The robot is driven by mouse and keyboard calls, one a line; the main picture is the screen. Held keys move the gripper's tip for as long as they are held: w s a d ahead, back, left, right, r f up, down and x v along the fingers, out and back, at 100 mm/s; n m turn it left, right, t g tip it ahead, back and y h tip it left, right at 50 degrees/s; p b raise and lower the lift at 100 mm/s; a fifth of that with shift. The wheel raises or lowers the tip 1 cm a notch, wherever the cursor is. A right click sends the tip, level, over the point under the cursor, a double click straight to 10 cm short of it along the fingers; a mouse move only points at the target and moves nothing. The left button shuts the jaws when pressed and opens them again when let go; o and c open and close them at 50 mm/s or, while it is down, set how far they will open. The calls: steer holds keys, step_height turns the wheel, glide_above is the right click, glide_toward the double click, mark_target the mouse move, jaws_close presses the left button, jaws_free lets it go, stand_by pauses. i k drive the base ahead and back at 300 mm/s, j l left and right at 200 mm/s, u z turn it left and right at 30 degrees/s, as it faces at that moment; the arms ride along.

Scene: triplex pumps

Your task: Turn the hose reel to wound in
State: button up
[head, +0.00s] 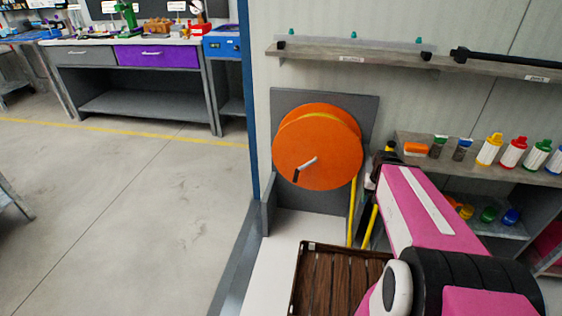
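The hose reel (317,150) is an orange drum on a grey bracket against the wall, in the middle of the head view. A crank handle (304,168) with a dark grip sticks out from its face, grip pointing down and left. A yellow hose (353,212) hangs from the reel's right side toward the floor. My pink arm reaches up from the lower right. A dark piece at its far end, right of the reel, seems to be my gripper (386,158). It is apart from the crank. Its fingers are too small and hidden to read.
A wooden slatted pallet or crate (325,280) is on the floor below the reel. Shelves with bottles (490,150) stand to the right. A wall shelf (350,57) runs above. A blue post (248,100) is left of the reel; open floor (130,210) lies beyond it.

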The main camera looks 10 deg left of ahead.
mark_target(315, 153)
steer(key=j, duration=0.65)
steer(key=i+j, duration=0.15)
steer(key=j, duration=1.1)
steer(key=k+l, duration=0.3)
